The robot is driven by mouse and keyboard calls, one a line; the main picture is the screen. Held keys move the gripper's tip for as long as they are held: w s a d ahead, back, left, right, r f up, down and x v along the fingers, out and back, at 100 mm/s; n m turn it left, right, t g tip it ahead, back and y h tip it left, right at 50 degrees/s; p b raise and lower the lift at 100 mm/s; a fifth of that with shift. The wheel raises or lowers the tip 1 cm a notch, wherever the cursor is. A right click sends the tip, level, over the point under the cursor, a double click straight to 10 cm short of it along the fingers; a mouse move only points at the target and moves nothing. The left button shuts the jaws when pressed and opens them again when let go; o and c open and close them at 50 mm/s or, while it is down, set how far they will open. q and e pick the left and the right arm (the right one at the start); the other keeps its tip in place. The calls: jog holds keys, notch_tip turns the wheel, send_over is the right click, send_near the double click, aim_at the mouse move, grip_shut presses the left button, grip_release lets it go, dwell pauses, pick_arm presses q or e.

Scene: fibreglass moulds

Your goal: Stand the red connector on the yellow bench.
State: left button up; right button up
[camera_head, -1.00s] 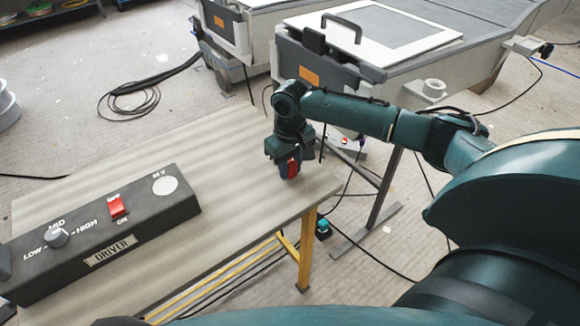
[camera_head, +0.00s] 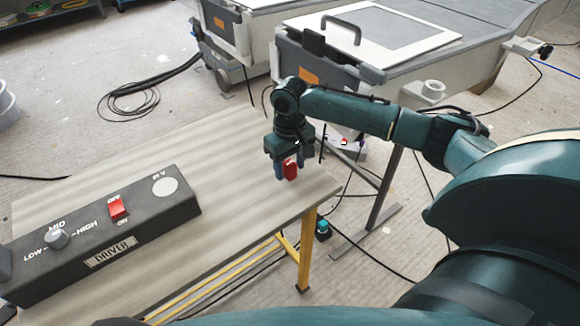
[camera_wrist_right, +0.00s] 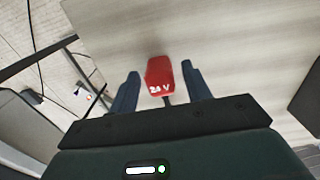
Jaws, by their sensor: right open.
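The red connector (camera_head: 291,169) stands upright, as far as I can tell, near the right end of the yellow bench (camera_head: 235,215), which has a pale top and yellow legs. In the right wrist view the connector (camera_wrist_right: 160,75) shows a white "24 V" mark, with a dark cable or stem below it. My right gripper (camera_head: 291,172) is open above the bench top. Its two blue fingers lie on either side of the connector, with a gap on each side in the wrist view. My left gripper is not in view.
A dark driver box (camera_head: 120,225) with a knob and red switch lies on the bench's left part. Grey mould carts (camera_head: 400,60) stand behind. A coiled black hose (camera_head: 130,105) lies on the floor. The bench top between box and connector is clear.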

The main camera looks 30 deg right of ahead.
aim_at(290, 163)
notch_tip(290, 163, up, 11)
jog(key=p, duration=0.1)
jog(key=shift+p, duration=0.4)
